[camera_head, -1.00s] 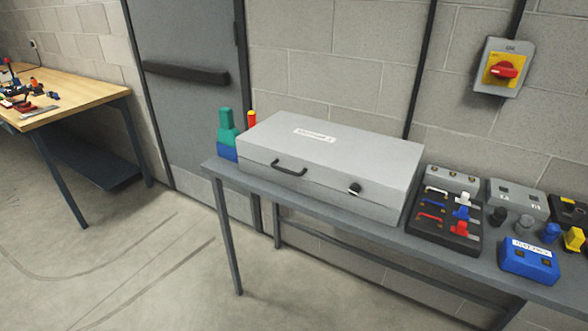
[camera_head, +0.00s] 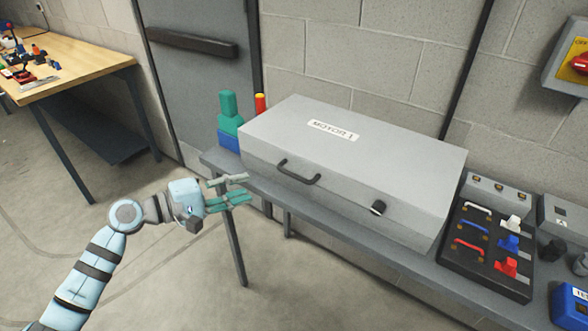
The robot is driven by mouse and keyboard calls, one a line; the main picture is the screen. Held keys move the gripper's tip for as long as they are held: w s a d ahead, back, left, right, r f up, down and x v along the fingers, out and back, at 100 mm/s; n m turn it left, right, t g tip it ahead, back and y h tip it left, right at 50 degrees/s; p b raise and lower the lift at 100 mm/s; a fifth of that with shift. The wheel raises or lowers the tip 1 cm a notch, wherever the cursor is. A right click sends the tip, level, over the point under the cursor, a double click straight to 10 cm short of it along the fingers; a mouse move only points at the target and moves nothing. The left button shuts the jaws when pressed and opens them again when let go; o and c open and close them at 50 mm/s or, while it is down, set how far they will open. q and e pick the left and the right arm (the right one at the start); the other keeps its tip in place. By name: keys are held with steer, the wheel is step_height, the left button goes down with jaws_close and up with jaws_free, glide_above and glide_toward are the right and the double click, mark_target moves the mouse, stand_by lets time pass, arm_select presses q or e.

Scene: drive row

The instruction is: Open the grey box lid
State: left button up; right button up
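The grey box (camera_head: 330,203) sits on the grey bench, with its lid (camera_head: 400,148) closed and a label reading "MOTOR 1" on top. A black handle (camera_head: 298,173) is on its front, left of the middle, and a dark latch or knob (camera_head: 377,208) is on the front right. My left gripper (camera_head: 240,188) is in front of the bench's left end, to the left of the handle and apart from it. Its fingers look spread, with nothing between them. My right gripper is not in view.
On the bench, a green bottle-like item (camera_head: 229,115) and a red-and-yellow item (camera_head: 260,104) stand at the box's left end. A black tray (camera_head: 485,246) with coloured parts lies to its right. A wooden table (camera_head: 85,70) stands far left. Floor in front is clear.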

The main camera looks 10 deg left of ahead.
mark_target(290, 175)
arm_select(q)
steer(key=x, duration=1.3)
steer(key=shift+w+d+f, duration=0.1)
steer(key=shift+d, duration=0.25)
steer(key=shift+w+d, duration=0.2)
steer(key=shift+d, duration=0.15)
steer(key=shift+c, duration=0.6)
jaws_close()
steer(key=shift+a, duration=0.1)
